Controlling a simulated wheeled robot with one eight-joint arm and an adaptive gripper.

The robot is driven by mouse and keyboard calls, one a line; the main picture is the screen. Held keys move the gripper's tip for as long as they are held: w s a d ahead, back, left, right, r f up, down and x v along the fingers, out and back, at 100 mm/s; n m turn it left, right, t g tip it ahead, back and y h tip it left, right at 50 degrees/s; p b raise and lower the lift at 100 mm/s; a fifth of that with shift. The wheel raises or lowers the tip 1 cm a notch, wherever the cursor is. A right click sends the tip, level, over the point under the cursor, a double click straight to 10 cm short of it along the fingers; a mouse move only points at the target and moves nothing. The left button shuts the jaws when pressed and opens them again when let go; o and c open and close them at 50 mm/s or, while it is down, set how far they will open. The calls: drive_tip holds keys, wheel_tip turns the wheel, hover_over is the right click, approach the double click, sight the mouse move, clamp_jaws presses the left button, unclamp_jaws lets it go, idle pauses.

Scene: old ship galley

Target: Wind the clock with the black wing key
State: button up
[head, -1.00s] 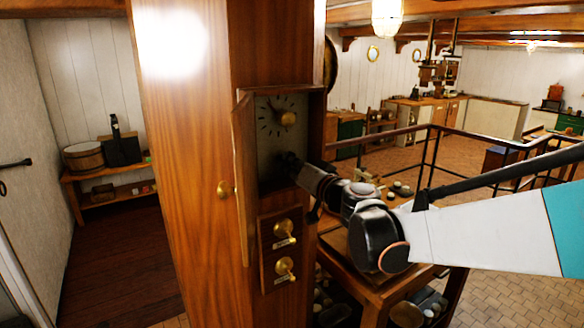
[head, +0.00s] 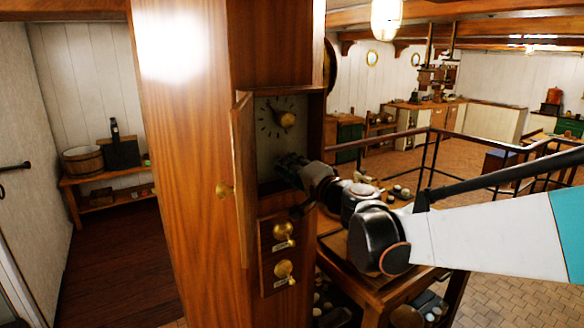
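My gripper (head: 281,160) is black and reaches into the recess from the right, just below the dial. Its fingertips are dark and small in the shade, so their opening is unclear. I cannot make out the black wing key; it may be hidden at or behind the fingers.
Two brass levers (head: 284,234) on a wooden plate sit under the recess. A wooden table (head: 340,262) with dishes stands right of the column, beneath my arm. A metal railing (head: 432,150) runs behind. The floor at left (head: 120,255) is clear.

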idle(0.3)
drive_tip(key=v, duration=0.6)
drive_tip(key=shift+p, duration=0.3)
